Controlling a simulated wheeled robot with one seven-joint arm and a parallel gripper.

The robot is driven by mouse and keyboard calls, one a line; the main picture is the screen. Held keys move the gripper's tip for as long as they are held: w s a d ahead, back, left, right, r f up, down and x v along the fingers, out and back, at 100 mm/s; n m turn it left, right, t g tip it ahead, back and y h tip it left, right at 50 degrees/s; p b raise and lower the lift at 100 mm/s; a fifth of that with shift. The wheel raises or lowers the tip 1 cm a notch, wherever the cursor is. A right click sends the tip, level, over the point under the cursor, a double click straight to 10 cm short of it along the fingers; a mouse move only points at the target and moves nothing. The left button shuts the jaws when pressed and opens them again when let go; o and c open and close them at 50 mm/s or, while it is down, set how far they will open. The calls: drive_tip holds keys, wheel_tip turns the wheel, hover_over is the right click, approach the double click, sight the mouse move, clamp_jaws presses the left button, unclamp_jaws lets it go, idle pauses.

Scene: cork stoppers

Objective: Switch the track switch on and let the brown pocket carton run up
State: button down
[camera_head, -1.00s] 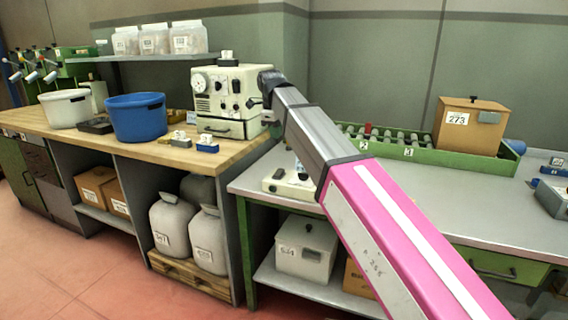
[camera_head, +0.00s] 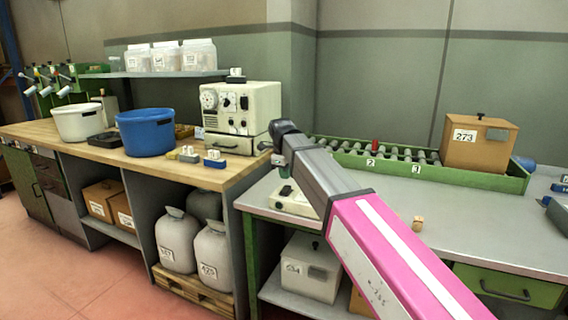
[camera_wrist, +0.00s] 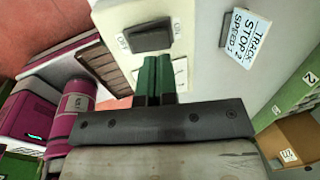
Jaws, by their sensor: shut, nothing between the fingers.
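The track switch (camera_wrist: 151,37) is a dark rocker on a pale control box, with small labels beside it and a "TRACK STOP SPEED" label to the right. My gripper (camera_wrist: 155,62) has its green fingers together and empty, just below the rocker in the wrist view; I cannot tell whether they touch it. The box (camera_head: 292,203) is partly hidden by my arm in the head view. A small brown block (camera_head: 417,223) lies on the grey bench, and a brown lidded box marked 273 (camera_head: 480,143) stands at the track's right end. I cannot tell which is the pocket carton.
The green-framed roller track (camera_head: 400,171) runs along the back of the grey bench (camera_head: 470,215), with a small red piece (camera_head: 375,146) at its rollers. A cream machine (camera_head: 241,108) and a blue tub (camera_head: 147,133) stand on the wooden bench at left.

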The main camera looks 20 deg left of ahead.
sight(285, 189)
drive_tip(key=shift+w+f, duration=0.2)
drive_tip(key=shift+f, duration=0.75)
drive_tip(key=shift+w+f, duration=0.2)
drive_tip(key=shift+f, duration=0.75)
drive_tip(key=shift+f, duration=0.25)
drive_tip(key=shift+s+d, duration=0.1)
drive_tip(key=shift+s+r, duration=0.1)
drive_tip(key=shift+s, duration=0.6)
